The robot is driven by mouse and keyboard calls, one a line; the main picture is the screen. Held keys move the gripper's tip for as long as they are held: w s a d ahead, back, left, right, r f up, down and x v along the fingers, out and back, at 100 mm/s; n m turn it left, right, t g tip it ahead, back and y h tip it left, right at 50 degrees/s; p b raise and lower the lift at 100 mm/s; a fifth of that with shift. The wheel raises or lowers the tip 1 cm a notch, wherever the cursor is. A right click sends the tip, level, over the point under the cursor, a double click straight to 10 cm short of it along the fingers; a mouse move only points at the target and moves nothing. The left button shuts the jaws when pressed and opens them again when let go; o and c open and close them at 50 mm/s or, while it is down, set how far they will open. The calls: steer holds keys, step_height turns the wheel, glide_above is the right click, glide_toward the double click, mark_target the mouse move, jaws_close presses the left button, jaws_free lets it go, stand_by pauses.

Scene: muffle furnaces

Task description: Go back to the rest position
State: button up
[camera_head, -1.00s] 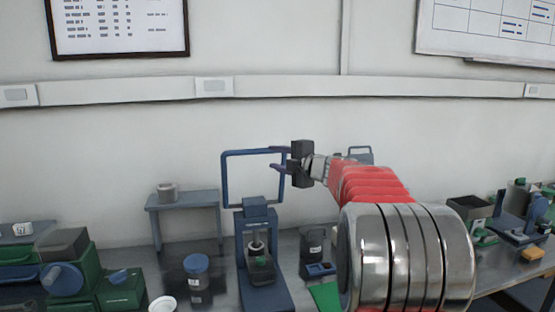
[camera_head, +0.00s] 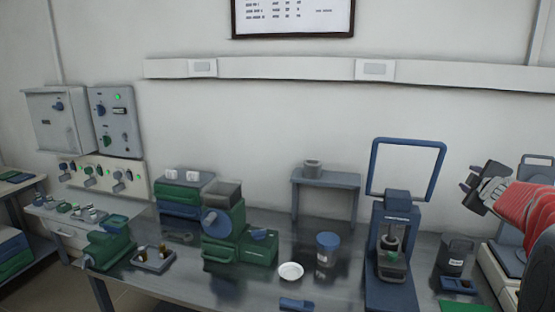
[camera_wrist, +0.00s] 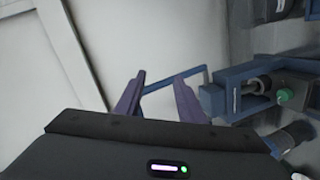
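My gripper (camera_head: 470,187) is at the right of the head view, at the end of my red arm. It is raised above the bench, to the right of the blue press (camera_head: 393,240) with its upright blue frame handle (camera_head: 375,165). In the wrist view, its two purple fingers (camera_wrist: 160,98) stand apart with nothing between them, so it is open and empty. The blue frame (camera_wrist: 172,84) and the press (camera_wrist: 245,92) show beyond the fingers.
The bench (camera_head: 190,285) carries a green machine (camera_head: 240,250), a white dish (camera_head: 290,271), a blue-lidded jar (camera_head: 327,250), a small grey stand (camera_head: 325,180) and a dark container (camera_head: 454,256). Control boxes (camera_head: 118,122) are at the left wall. Free air lies above the bench.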

steer(key=s+a+f+m+g, duration=0.45)
steer(key=s+a+f, duration=0.2)
steer(key=s, duration=0.35)
steer(key=s+a+f+m+g, duration=0.45)
steer(key=s+a+m, duration=0.2)
steer(key=s, duration=0.35)
steer(key=s+a+f+y, duration=0.2)
steer(key=s+a, duration=0.7)
steer(key=a, duration=0.4)
steer(key=s+a+f+n+y, duration=0.1)
steer(key=s+a+f+y, duration=0.1)
steer(key=s+a, duration=0.8)
steer(key=a+y, duration=0.1)
steer(key=a, duration=0.2)
steer(key=shift+f+y, duration=0.2)
steer(key=shift+y, duration=0.1)
